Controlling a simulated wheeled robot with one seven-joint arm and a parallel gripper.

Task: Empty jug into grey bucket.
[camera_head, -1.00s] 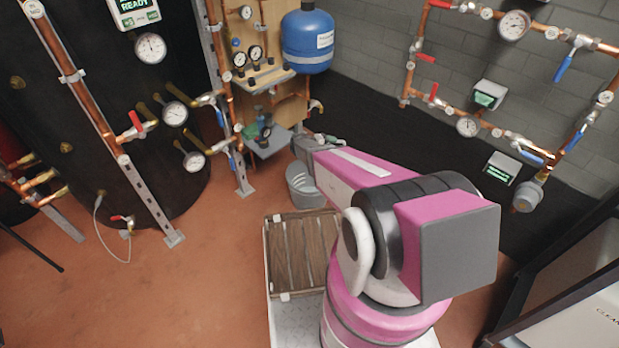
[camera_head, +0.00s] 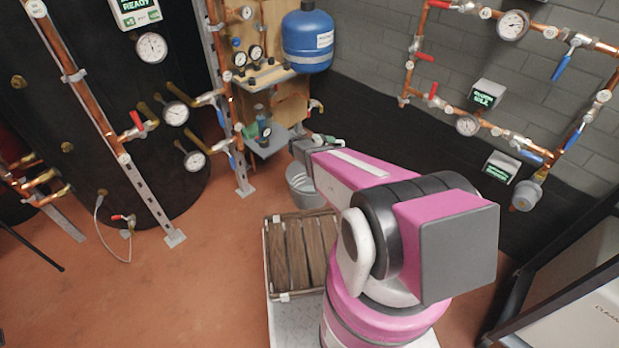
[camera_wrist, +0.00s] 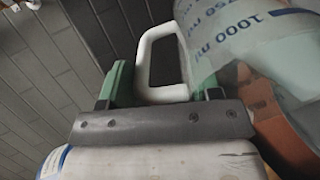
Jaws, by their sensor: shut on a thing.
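The jug (camera_wrist: 265,50) is clear with blue volume marks, including 1000 ml, and fills the upper right of the wrist view. It looks tilted, and its mouth and contents are out of sight. My gripper (camera_wrist: 160,84) has green fingers on either side of the jug's white handle (camera_wrist: 163,96) and is shut on it. The grey bucket (camera_head: 303,191) stands on the floor in the head view, just below the end of my arm, which partly covers it. I cannot make out the jug clearly in the head view.
A small grey shelf (camera_head: 267,142) with bottles stands left of the bucket, beside copper pipework and gauges. A blue tank (camera_head: 307,42) is above. A wooden slatted crate (camera_head: 290,252) is in front of the bucket. Orange floor (camera_head: 150,290) is clear at lower left.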

